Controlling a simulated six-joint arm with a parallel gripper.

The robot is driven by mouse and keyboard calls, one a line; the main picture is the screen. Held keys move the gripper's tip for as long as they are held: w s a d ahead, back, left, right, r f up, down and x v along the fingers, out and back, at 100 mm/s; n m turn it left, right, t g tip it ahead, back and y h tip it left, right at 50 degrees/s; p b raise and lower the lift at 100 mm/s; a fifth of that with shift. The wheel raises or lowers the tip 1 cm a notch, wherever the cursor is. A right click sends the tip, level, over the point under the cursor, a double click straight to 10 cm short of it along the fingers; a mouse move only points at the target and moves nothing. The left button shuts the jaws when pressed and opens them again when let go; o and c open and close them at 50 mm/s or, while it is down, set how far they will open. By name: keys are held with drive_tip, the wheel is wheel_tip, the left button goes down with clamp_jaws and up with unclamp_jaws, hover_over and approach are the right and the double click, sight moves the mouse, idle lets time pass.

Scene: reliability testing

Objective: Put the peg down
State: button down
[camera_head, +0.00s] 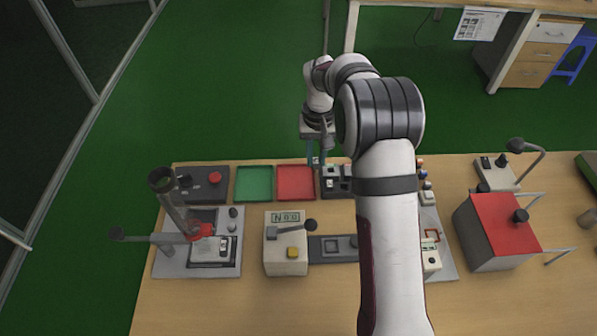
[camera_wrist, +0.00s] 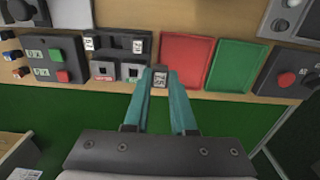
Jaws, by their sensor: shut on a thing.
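My gripper (camera_wrist: 160,76) has two teal fingers shut on a small dark peg (camera_wrist: 160,79) with a pale printed label. The peg sits between the fingertips. In the wrist view it appears in front of the gap between the black slotted rack (camera_wrist: 104,62) and the red tray (camera_wrist: 187,58); its height above the table is hard to tell. In the head view my gripper (camera_head: 315,160) is at the table's far edge, by the red tray (camera_head: 295,183) and the rack (camera_head: 331,188); the peg is too small to make out there.
A green tray (camera_wrist: 232,65) lies beside the red one. A black box with a red button (camera_wrist: 287,79) stands beyond it. In the head view, a grey press station (camera_head: 165,262), a display box (camera_head: 286,258) and a red-topped box (camera_head: 492,222) stand nearer.

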drive_tip(key=a+f, duration=0.1)
drive_tip(key=w+a+f, duration=0.1)
drive_tip(key=a, duration=0.1)
drive_tip(key=w+a+f, duration=0.1)
drive_tip(key=shift+a+f, duration=0.15)
drive_tip(key=shift+a, duration=0.2)
wheel_tip(320, 180, down, 3)
drive_tip(key=shift+a+f, duration=0.1)
drive_tip(key=shift+f, duration=0.3)
drive_tip(key=c, duration=0.7)
unclamp_jaws()
drive_tip(key=shift+f, duration=0.1)
drive_tip(key=shift+c, duration=0.2)
